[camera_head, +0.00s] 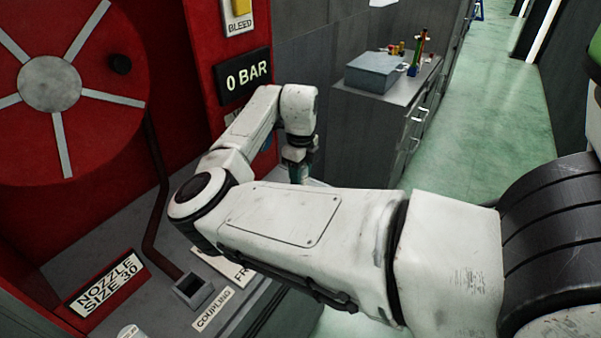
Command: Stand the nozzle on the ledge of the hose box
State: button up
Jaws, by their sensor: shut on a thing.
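The red hose box (175,80) fills the left, with a large red reel with pale spokes. Its grey ledge (125,235) runs below, with a "NOZZLE SIZE 30" plate (107,283) and a small square grey socket (193,289) beside a "COUPLING" label (213,309). My gripper (298,168) is beyond my arm's elbow, right of the hose box, pointing down. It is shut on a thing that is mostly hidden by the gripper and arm. I cannot tell whether that thing is the nozzle. A pale round-topped object (132,332) is cut off at the bottom edge.
My arm crosses the middle and hides part of the ledge. A grey cabinet (365,135) stands behind my gripper, bearing a grey-blue box (375,73) and several small coloured items. The green floor (495,105) is clear at the right. A "0 BAR" display (245,76) is on the red panel.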

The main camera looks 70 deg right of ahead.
jog(key=o, duration=1.2)
jog(key=shift+f, duration=0.1)
notch_tip(320, 180, up, 12)
jog(key=shift+r+b, duration=0.2)
jog(key=shift+b, duration=0.9)
jog(key=shift+s+f, duration=0.1)
